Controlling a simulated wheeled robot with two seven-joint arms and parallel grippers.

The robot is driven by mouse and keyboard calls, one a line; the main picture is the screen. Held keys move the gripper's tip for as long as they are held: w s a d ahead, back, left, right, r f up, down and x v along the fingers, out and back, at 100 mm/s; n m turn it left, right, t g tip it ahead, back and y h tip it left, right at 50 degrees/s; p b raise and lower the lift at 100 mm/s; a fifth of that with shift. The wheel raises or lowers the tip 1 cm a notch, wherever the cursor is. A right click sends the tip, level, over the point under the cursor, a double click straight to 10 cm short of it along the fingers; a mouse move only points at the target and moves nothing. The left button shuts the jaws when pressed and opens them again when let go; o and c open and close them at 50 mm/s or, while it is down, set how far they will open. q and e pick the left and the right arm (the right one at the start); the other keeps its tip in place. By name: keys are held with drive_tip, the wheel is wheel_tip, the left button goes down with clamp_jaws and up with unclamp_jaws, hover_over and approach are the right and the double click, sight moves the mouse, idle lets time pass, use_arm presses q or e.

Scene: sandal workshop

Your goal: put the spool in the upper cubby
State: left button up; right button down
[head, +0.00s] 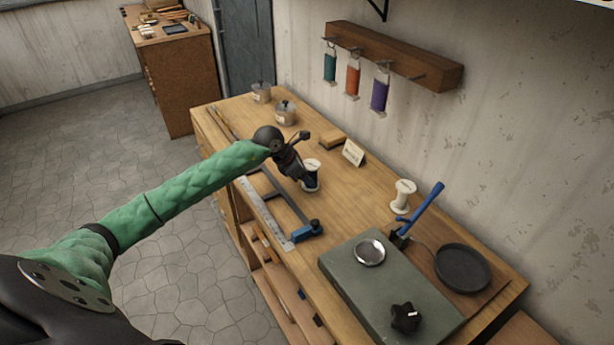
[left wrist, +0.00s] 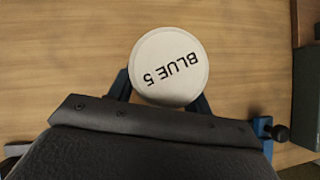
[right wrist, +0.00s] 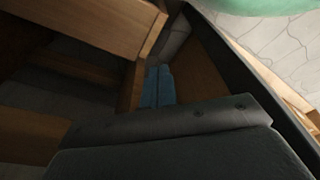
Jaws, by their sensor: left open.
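A white-topped spool (head: 312,165) stands on the workbench (head: 350,215); its top reads "BLUE 5" in the left wrist view (left wrist: 169,66). My left gripper (head: 308,180) is open at this spool, with blue fingers on either side of it; whether they touch it I cannot tell. A second white spool (head: 403,196) stands farther right, near the wall. Open shelves (head: 272,262) show in the bench's front; which is the upper cubby is unclear. My right gripper (right wrist: 158,86) shows only in the right wrist view, fingers together and empty, near wooden boards.
A steel ruler (head: 264,213) and a blue-ended clamp (head: 305,230) lie along the bench's front edge. A green-grey box (head: 375,295), a blue-handled tool (head: 425,208) and a black dish (head: 462,268) occupy the right end. Jars (head: 286,112) and a small card (head: 353,152) stand behind.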

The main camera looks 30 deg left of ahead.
use_arm(q)
drive_tip(key=shift+s+a+r, duration=0.1)
drive_tip(key=shift+a+r, duration=0.05)
drive_tip(key=shift+r, duration=0.15)
drive_tip(key=v, duration=1.1)
drive_tip(key=shift+p, duration=0.45)
use_arm(e)
drive_tip(key=shift+s+d+f, duration=0.2)
drive_tip(key=shift+d+f, duration=0.1)
drive_tip(key=shift+f, duration=0.25)
drive_tip(key=shift+s+d+f, duration=0.2)
drive_tip(key=shift+d+f, duration=0.1)
drive_tip(key=shift+f, duration=0.2)
use_arm(q)
drive_tip(key=shift+s+a+r, duration=0.1)
drive_tip(key=shift+s, duration=0.05)
use_arm(e)
drive_tip(key=shift+a, duration=0.1)
